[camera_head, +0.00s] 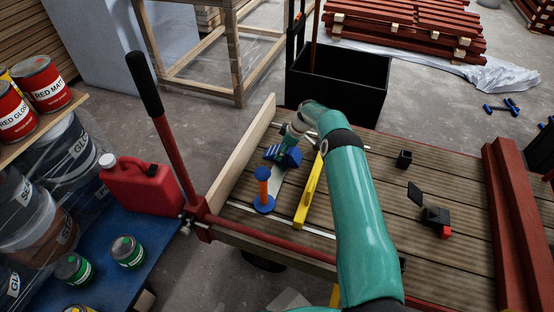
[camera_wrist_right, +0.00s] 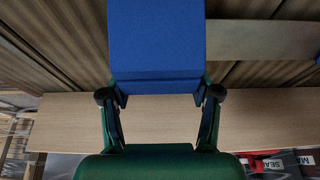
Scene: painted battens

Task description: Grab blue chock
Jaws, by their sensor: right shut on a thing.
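The blue chock (camera_head: 291,157) is near the left end of the slatted wooden deck (camera_head: 380,207). It also shows as a plain blue block (camera_wrist_right: 156,42) at the top of the right wrist view. My right gripper (camera_wrist_right: 160,94) is shut on it, with one dark finger on each side of its near end. In the head view my right gripper (camera_head: 276,153) is small and partly merges with the chock. Whether the chock touches the deck I cannot tell. My left gripper is not in view.
An orange post on a blue base (camera_head: 264,190) and a yellow bar (camera_head: 309,192) stand close to the chock. A pale board (camera_head: 243,150) edges the deck's left side. A black holder (camera_head: 404,159) and a red-and-black piece (camera_head: 437,217) sit to the right.

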